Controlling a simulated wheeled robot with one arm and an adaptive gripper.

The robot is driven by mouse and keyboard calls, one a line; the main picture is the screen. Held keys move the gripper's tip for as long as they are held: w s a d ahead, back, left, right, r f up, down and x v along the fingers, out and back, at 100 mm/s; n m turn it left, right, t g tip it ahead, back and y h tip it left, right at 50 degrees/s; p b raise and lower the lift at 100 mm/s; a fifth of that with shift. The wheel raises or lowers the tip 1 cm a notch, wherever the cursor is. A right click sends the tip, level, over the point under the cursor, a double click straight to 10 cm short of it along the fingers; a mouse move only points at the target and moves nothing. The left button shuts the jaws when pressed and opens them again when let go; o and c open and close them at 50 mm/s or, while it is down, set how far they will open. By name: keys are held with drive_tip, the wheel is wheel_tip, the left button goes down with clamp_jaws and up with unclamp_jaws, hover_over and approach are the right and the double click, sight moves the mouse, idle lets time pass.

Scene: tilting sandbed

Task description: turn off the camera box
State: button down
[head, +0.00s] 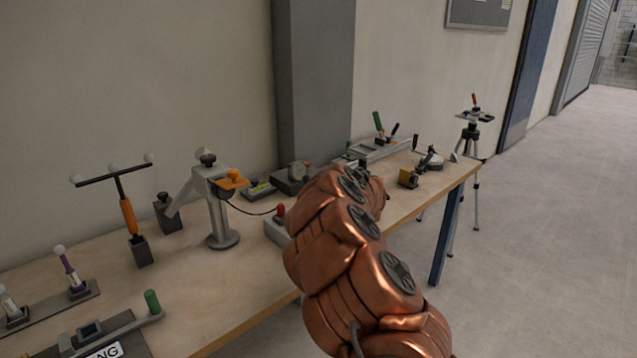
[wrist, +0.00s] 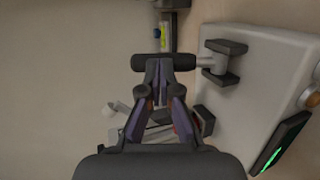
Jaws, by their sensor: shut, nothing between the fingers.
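In the wrist view my gripper (wrist: 158,78) is shut with nothing between its fingers. Its tips are close to a dark cylindrical bar (wrist: 140,63); I cannot tell whether they touch. To the right is a light grey housing (wrist: 255,70) with a dark screen (wrist: 283,145) showing a green trace. A dark-ended grey fitting (wrist: 212,62) lies between the bar and the housing. No label names the camera box, so I cannot tell surely which thing it is. In the head view my copper arm hides my gripper.
The wooden bench (head: 235,300) holds a T-shaped tool (head: 128,210), a grey clamp stand (head: 218,215), a grey box with a red knob (head: 277,228) and a dark box (head: 290,180). A tripod (head: 473,130) stands beyond it. The floor at right is clear.

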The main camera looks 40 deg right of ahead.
drive_tip(key=shift+w, duration=0.15)
drive_tip(key=shift+a, duration=0.1)
idle(0.6)
drive_tip(key=shift+s+a+r, duration=0.1)
drive_tip(key=shift+s+r, duration=0.1)
drive_tip(key=shift+s, duration=0.05)
drive_tip(key=v, duration=1.3)
drive_tip(key=shift+r, duration=0.45)
drive_tip(key=shift+r, duration=0.1)
